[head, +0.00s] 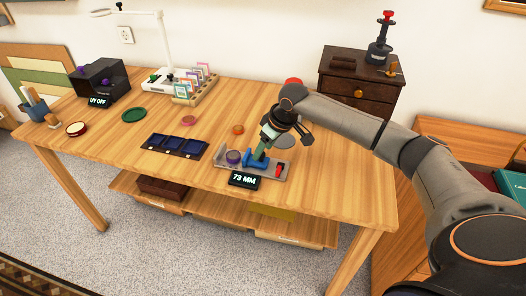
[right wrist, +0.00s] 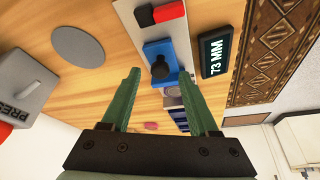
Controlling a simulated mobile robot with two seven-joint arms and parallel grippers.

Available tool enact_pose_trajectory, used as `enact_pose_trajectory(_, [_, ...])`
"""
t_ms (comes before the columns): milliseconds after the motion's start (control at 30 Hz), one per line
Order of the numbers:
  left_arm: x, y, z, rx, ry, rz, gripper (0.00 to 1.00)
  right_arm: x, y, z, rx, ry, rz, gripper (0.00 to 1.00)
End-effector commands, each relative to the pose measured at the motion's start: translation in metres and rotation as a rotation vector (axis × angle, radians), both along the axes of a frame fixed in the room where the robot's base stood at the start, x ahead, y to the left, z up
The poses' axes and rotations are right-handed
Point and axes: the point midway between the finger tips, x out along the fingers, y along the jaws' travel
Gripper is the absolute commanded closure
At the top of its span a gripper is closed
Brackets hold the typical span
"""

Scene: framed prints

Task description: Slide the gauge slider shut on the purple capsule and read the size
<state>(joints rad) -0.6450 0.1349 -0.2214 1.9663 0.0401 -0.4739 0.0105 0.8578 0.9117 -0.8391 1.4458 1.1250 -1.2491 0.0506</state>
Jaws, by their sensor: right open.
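The gauge (head: 222,163) is a grey tray near the table's front edge. The purple capsule (head: 233,156) sits in its left part. The blue gauge slider (head: 255,162) stands just right of the capsule, and I cannot tell whether they touch. The display (head: 243,180) in front reads 73 MM. My right gripper (head: 262,152) is open at the slider. In the right wrist view, its green fingers (right wrist: 160,74) point toward the blue slider (right wrist: 158,50), whose dark knob appears between their tips. Contact is unclear. My left gripper is not in view.
A red and black piece (head: 279,171) sits at the gauge's right end. A blue-lined dark tray (head: 174,146) lies to the left. A grey disc (head: 285,141) and an orange disc (head: 238,129) lie behind.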

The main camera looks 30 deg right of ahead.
Motion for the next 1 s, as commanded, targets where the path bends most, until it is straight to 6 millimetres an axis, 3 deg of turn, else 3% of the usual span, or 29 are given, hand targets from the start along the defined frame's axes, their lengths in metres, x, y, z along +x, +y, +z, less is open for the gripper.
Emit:
enact_pose_trajectory(133, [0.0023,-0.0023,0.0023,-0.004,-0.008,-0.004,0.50,0.0041,0.0015,-0.0101,0.000,0.000,-0.001,0.39])
enact_pose_trajectory(433, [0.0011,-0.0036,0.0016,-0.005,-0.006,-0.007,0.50,0.0049,0.0017,-0.0116,0.000,-0.001,0.000,0.39])
enact_pose_trajectory(1000, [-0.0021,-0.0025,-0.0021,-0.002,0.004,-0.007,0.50,0.0048,0.0015,-0.0113,0.000,-0.001,0.000,0.99])
